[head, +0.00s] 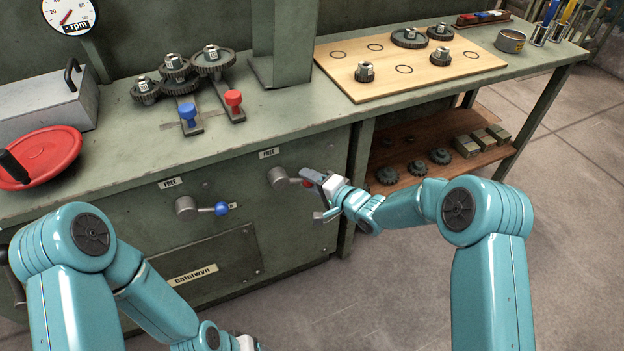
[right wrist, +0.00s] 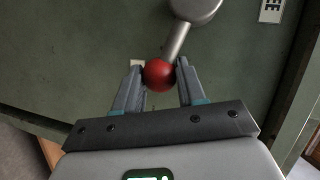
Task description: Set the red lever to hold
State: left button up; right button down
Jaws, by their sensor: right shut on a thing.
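The red lever has a grey round hub (head: 278,177) on the bench's front panel, and its arm points right in the head view. Its red ball knob (right wrist: 159,75) sits between the fingers of my right gripper (head: 318,197), which is shut on it. A label reading FREE (head: 269,153) is above the hub. In the right wrist view a small pale patch beside the left finger is mostly hidden, and I cannot read it. My left arm comes in at the lower left; its fingers are out of the picture.
A second lever with a blue knob (head: 221,208) is left of the red one, under its own FREE label (head: 170,183). Red (head: 233,98) and blue (head: 188,112) handles and gears stand on the bench top. A shelf (head: 400,183) with gears is to the right.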

jog(key=shift+f, duration=0.1)
jog(key=c, duration=0.7)
grip_release()
jog(key=shift+s+d, duration=0.15)
jog(key=p+v, duration=0.2)
jog(key=v, duration=1.4)
jog(key=shift+p, duration=0.35)
